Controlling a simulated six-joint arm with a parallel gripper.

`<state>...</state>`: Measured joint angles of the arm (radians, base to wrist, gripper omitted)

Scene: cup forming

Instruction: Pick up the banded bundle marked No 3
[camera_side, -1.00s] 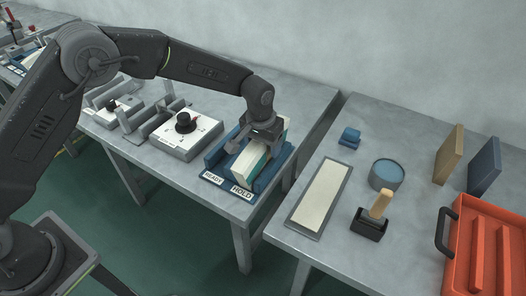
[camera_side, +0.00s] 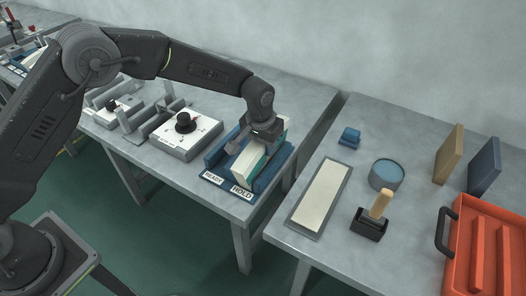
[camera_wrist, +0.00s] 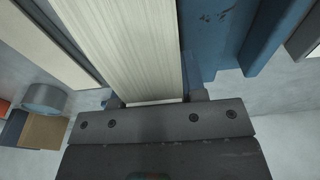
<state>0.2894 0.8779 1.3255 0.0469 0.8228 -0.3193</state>
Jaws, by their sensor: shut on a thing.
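A long cream bundle with a teal band (camera_side: 252,161) lies in the blue slotted tray (camera_side: 209,160) on the left table. The tray's front edge carries READY and HOLD labels, and the bundle lies in the lane above HOLD. No number can be read on it. My gripper (camera_side: 266,142) is over the bundle's far part, shut on it. In the wrist view the cream bundle (camera_wrist: 130,45) runs up from between the fingertips of my gripper (camera_wrist: 156,101), which are mostly hidden by the gripper body. The bundle still appears down in its lane.
A dial box (camera_side: 189,140) stands left of the tray. Across a gap, the right table holds a framed pale panel (camera_side: 321,195), blue cup (camera_side: 386,174), wooden-handled tool (camera_side: 380,206), small blue block (camera_side: 349,137), upright boards (camera_side: 449,155) and orange tray (camera_side: 485,250).

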